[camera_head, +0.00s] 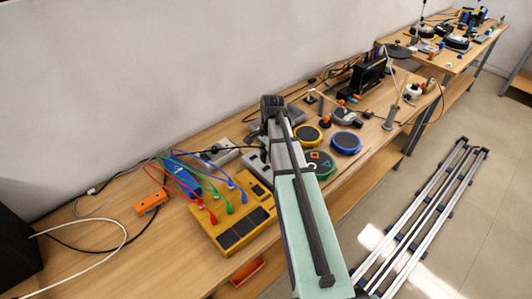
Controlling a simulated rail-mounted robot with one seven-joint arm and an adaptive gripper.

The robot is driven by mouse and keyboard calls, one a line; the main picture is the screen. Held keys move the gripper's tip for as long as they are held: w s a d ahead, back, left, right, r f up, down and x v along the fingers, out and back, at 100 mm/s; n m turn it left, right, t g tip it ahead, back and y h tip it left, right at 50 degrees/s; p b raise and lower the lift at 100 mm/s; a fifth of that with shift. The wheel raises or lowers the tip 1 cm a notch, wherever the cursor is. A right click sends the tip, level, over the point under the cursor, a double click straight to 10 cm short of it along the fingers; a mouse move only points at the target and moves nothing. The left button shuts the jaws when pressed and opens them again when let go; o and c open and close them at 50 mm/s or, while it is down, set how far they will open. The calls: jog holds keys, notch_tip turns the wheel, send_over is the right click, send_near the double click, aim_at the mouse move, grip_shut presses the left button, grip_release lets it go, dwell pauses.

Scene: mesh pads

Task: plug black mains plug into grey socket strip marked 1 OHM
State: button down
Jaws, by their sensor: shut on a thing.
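My arm reaches up from the bottom of the head view, with its dark end (272,104) over the back of the bench. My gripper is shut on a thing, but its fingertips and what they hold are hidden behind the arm. I cannot make out the black mains plug in the grip. A grey strip-like block (223,152) with a small black piece on it lies left of the arm. Grey housings also show right of the arm's end (295,115). No 1 OHM mark is legible, so I cannot tell which is the socket strip.
A yellow unit (234,222) with red, green and blue leads sits left of my arm. An orange block (151,202) lies farther left among loose cables. Round yellow (307,135), blue (345,142) and green (319,164) pads are to the right. A stand (391,118) is near the bench edge.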

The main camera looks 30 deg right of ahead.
jog(key=shift+f+b, duration=0.3)
jog(key=shift+f, duration=0.65)
jog(key=shift+f, duration=1.45)
dwell(1.8)
jog(key=c, duration=0.9)
grip_release()
jog(key=r, duration=0.4)
jog(key=d+r, duration=0.1)
jog(key=r, duration=0.7)
jog(key=shift+w+d, duration=0.15)
jog(key=shift+d, duration=0.05)
jog(key=shift+f, duration=0.1)
jog(key=f, duration=0.4)
jog(key=a+f, duration=0.1)
jog(key=f, duration=0.6)
jog(key=shift+a+f, duration=0.2)
jog(key=shift+f, duration=0.15)
jog(key=shift+r, duration=0.2)
